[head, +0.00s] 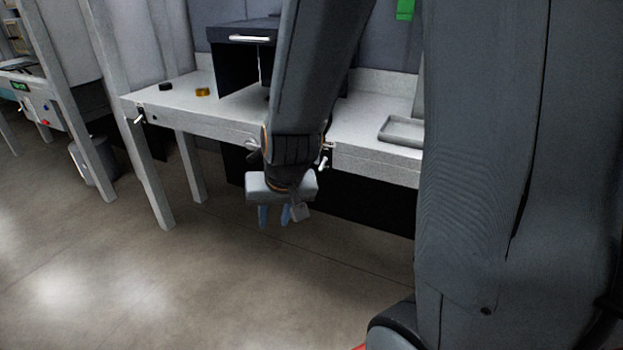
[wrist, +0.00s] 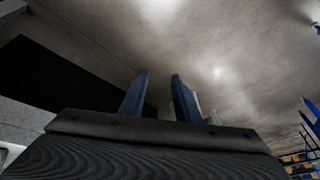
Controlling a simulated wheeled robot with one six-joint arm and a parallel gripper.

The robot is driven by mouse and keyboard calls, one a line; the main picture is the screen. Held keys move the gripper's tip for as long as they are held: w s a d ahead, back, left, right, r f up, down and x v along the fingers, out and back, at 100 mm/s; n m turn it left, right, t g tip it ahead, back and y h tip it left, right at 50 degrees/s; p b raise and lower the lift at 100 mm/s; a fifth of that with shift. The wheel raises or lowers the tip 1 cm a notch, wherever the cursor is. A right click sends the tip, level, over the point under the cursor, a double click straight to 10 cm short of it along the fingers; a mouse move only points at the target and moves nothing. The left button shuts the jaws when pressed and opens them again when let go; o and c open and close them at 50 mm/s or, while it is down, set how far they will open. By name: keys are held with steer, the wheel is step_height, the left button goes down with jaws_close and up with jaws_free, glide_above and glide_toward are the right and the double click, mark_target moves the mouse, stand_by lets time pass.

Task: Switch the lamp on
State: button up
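No lamp can be clearly made out in either view. The bench's front edge carries a small white toggle lever (head: 138,119) near its left corner. Another white lever (head: 323,163) shows just right of my wrist, and a small light-coloured part (head: 252,146) shows just left of it. What these control cannot be told. My gripper (head: 274,222) hangs in front of and below the bench edge, fingers pointing down. Its two blue fingers stand apart with nothing between them, also in the wrist view (wrist: 160,82). My arm hides the middle of the bench front.
The grey bench (head: 350,125) bears a dark box (head: 238,65) with a handle, a black disc (head: 165,87), a yellow disc (head: 203,92) and a shallow tray (head: 403,130). A grey bin (head: 92,163) stands at the left. The floor (head: 190,280) in front is clear.

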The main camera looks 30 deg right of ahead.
steer(key=w+d+f+m+t+h+b, duration=0.2)
steer(key=w+f+t+b, duration=0.15)
steer(key=w, duration=0.55)
steer(key=m+t+h+b, duration=0.4)
steer(key=m+h+b, duration=0.3)
steer(key=h+b, duration=0.45)
glide_toward(321, 168)
steer(key=x, duration=0.9)
steer(key=shift+w+d, duration=0.25)
jaws_close()
